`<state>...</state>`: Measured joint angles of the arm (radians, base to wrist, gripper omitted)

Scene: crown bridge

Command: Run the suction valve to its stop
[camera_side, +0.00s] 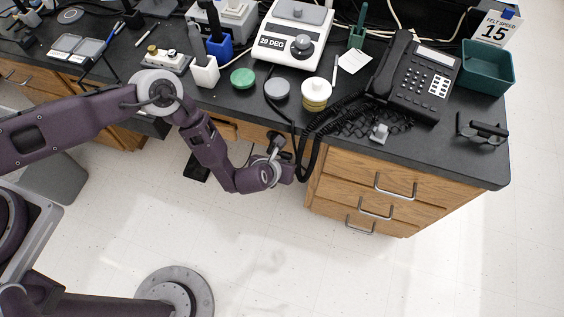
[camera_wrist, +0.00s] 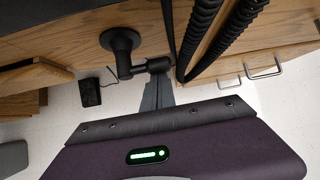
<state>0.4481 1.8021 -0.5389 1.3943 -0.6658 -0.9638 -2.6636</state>
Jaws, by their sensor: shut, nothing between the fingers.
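What looks like the suction valve (camera_wrist: 121,40) is a round black fitting on the wooden front under the counter, with a dark stem and a short crosswise lever (camera_wrist: 150,67). In the side view the valve (camera_side: 276,139) is small and partly hidden by my wrist. My gripper (camera_wrist: 157,80) is shut and empty, its grey fingers pointing up to the lever. The tips are at or very close to the lever; I cannot tell whether they touch. In the side view my gripper (camera_side: 275,157) is below the counter edge, just beneath the valve.
Black corrugated hoses (camera_wrist: 206,32) hang just right of the valve and my gripper. Drawer handles (camera_wrist: 264,70) stick out farther right. A black pedal-like box (camera_wrist: 90,92) is on the floor. The counter edge (camera_side: 400,157) overhangs above. The floor (camera_side: 270,250) in front is clear.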

